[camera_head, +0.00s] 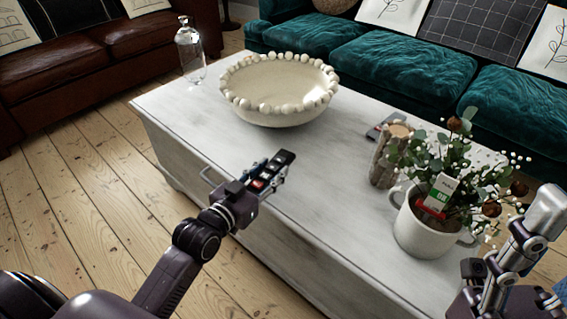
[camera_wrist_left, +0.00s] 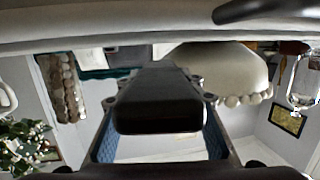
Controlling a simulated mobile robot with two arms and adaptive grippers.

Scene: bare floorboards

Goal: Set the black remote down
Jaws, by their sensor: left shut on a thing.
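The black remote (camera_head: 283,160) is held in my left gripper (camera_head: 262,178), over the front edge of the pale coffee table (camera_head: 330,190). In the left wrist view the remote (camera_wrist_left: 157,100) fills the middle, between the two blue-padded fingers. The gripper is shut on it. The head view does not clearly show whether the remote touches the tabletop. My right gripper (camera_head: 535,225) is at the lower right, beside the plant; its fingertips are not clear enough to judge.
A beaded bowl (camera_head: 280,112) and a glass bottle (camera_head: 190,55) stand at the table's far left. A wooden log holder (camera_head: 384,165), a flat dark item (camera_head: 375,131) and a potted plant (camera_head: 425,238) stand to the right. Sofas stand behind.

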